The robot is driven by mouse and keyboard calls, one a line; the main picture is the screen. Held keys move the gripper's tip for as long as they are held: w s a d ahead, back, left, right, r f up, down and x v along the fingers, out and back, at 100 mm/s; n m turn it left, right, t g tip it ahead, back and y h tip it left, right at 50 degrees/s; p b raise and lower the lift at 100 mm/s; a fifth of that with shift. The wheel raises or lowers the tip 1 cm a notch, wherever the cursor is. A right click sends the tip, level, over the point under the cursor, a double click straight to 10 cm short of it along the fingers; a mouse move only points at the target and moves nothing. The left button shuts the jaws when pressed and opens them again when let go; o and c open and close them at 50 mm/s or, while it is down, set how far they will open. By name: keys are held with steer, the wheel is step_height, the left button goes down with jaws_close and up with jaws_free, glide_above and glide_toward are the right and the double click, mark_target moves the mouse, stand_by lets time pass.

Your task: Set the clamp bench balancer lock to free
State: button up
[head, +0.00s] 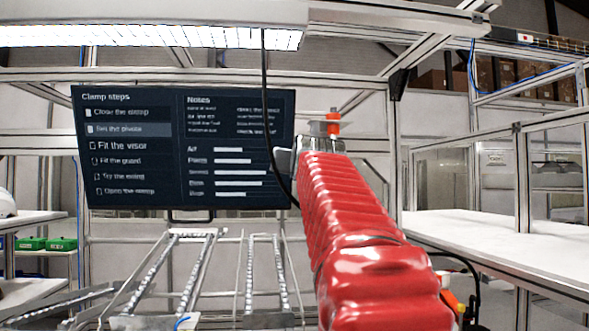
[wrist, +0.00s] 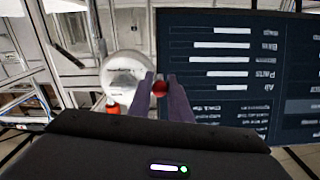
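In the wrist view, a small red ball knob (wrist: 160,87) sits between the fingertips of my gripper (wrist: 160,82). The two purple-grey fingers stand apart on either side of it; whether they touch it is unclear. Behind the knob is a round white body (wrist: 126,70), possibly the balancer, with an orange-red part (wrist: 112,107) beside it. An orange-red piece (head: 333,122) shows just above the arm's far end. The lock's setting cannot be read.
A dark screen (head: 185,150) listing clamp steps stands behind, left of my arm; it is also close in the wrist view (wrist: 225,70). A black cable (head: 265,95) hangs beside the arm. Metal rails (head: 245,275) lie below. A white bench (head: 500,240) is at right.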

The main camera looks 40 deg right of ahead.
jaws_close()
steer(key=shift+a, duration=0.1)
